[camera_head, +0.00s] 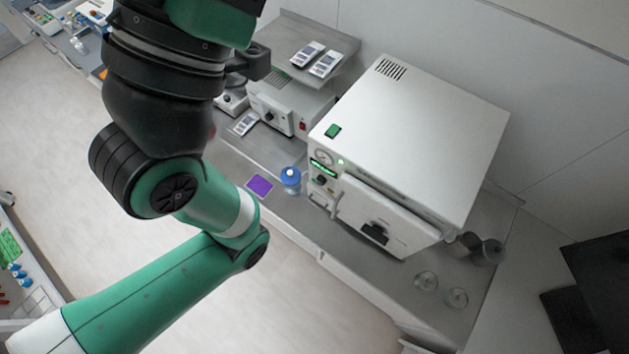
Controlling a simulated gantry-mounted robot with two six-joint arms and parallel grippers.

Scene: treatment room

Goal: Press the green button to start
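A small green square button (332,131) sits on the top of a large white box-shaped machine (430,125), near its front left corner. Below it, the machine's front has a round gauge (323,155), a lit green display (322,169), a small green light (340,162) and a dark knob (320,180). The white door (385,222) has a black handle; I cannot tell if it is fully closed. My green and black left arm fills the left of the view, apart from the button. Neither gripper can be made out.
A blue-capped bottle (290,178) and a purple pad (259,186) lie left of the machine on the grey counter (340,248). A smaller white device (290,105) stands behind. Glass dishes (426,281) and dark cylinders (488,252) are at the right.

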